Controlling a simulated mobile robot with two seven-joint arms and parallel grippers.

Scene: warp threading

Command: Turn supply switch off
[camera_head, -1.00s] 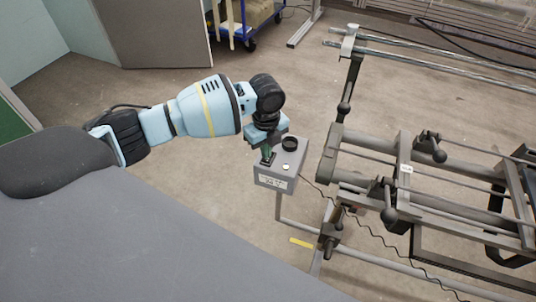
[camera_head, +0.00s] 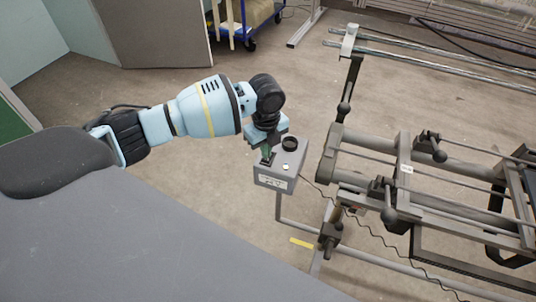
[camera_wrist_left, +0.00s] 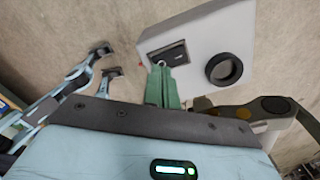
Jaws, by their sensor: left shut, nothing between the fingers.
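The supply switch is a black rocker (camera_wrist_left: 168,54) on the top of a grey control box (camera_head: 289,168). My left gripper (camera_head: 267,158) is over the left part of the box top, pointing down, with green fingertips. In the left wrist view the shut fingers (camera_wrist_left: 162,72) are at the near edge of the rocker. I cannot tell whether they touch it or which way the rocker is tipped. My right gripper is not in view.
The box stands on a thin post (camera_head: 278,207) joined to a metal machine frame (camera_head: 420,190) on the right, which has bars and levers. A dark coiled cable (camera_head: 350,222) runs from the box along the frame. A blue cart (camera_head: 240,25) stands far back. Open floor lies behind the arm.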

